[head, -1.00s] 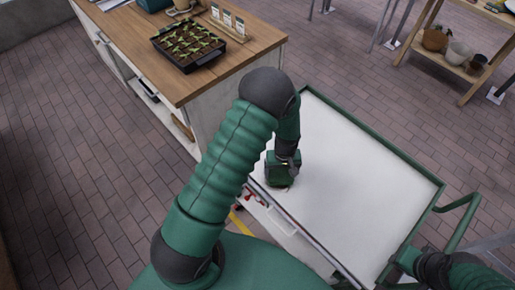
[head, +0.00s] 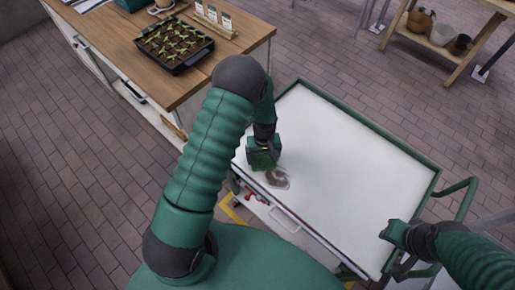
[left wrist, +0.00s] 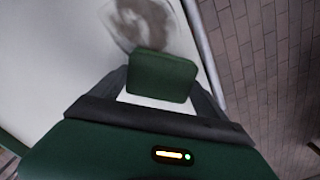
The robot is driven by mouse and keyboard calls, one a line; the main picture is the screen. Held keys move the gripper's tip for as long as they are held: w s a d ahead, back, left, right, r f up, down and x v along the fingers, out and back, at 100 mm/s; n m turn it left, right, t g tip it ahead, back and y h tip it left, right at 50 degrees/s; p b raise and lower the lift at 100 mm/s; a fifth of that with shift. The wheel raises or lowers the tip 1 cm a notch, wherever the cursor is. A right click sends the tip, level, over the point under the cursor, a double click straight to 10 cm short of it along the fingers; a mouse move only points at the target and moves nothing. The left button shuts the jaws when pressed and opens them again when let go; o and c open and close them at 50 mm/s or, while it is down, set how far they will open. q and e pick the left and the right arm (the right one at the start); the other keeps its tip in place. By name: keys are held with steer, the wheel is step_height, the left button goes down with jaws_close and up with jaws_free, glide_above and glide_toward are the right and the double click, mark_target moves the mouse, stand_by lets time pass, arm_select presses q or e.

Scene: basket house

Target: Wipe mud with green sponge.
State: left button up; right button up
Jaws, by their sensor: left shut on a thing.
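A brown mud smear (head: 277,179) lies on the white top of the cart (head: 345,165), near its front left edge. It also shows in the left wrist view (left wrist: 150,24), with a paler smeared ring around it. My left gripper (head: 262,160) is over the cart's left corner, just beyond the mud. In the left wrist view it is shut on the green sponge (left wrist: 162,76), which is beside the mud's near edge. Whether the sponge touches the surface I cannot tell. My right gripper (head: 394,234) is over the cart's right side; its fingers are unclear.
A wooden-topped cabinet (head: 215,55) stands at the upper left with a black seedling tray (head: 174,46) on it. The cart has a raised green rim (head: 375,125) and a green handle (head: 462,205). A shelf with pots (head: 440,35) stands at the upper right. The cart's middle is clear.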

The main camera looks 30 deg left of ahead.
arm_select(q)
steer(key=shift+w+a+r+p, duration=0.1)
steer(key=shift+r+p, duration=0.05)
steer(key=shift+r, duration=0.25)
steer(key=shift+w+a+r+p, duration=0.1)
steer(key=shift+r+p, duration=0.05)
steer(key=shift+r, duration=0.25)
steer(key=shift+s+r, duration=0.1)
steer(key=shift+r, duration=0.3)
steer(key=r+p, duration=0.3)
steer(key=r, duration=0.1)
steer(key=shift+d, duration=0.3)
steer(key=shift+r+p, duration=0.2)
steer(key=shift+p, duration=0.15)
steer(key=shift+a, duration=0.15)
